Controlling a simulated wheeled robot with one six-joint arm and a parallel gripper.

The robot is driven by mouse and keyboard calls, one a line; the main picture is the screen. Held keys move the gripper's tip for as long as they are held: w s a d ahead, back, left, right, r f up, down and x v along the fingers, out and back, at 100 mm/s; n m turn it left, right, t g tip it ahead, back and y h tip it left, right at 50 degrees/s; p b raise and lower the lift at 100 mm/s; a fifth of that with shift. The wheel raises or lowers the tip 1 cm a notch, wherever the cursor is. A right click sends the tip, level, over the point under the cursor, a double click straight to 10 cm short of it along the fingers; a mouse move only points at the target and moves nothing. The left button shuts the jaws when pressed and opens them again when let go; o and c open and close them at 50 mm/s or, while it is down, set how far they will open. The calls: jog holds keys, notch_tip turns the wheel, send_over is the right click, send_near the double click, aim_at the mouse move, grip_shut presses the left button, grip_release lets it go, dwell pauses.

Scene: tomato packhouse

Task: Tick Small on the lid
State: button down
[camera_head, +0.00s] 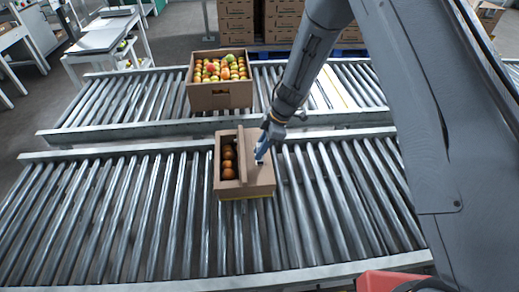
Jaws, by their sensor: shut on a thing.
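A small brown cardboard box (246,191) stands on the near roller conveyor. Its left part is open and shows several red-orange tomatoes (228,173). A narrow upright flap (242,155) stands along the middle. A flat lid panel (263,178) covers the right part. A small white patch shows on this panel beside my gripper; any print or tick boxes on it are too small to read. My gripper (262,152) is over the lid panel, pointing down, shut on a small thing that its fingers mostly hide. I cannot tell whether that thing touches the lid.
A larger open carton (221,96) full of red, yellow and green tomatoes sits on the far roller conveyor (130,97). The near conveyor (100,215) is clear on both sides of the box. Stacked cartons (237,22) and a white table (100,36) stand behind.

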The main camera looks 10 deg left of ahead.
jog(key=shift+s+d+p, duration=0.3)
jog(key=shift+d, duration=0.2)
jog(key=shift+s+d+p, duration=0.25)
jog(key=shift+s+d, duration=0.05)
jog(key=shift+d, duration=0.2)
dwell(0.6)
notch_tip(320, 180, up, 6)
jog(key=p, duration=0.5)
dwell(0.6)
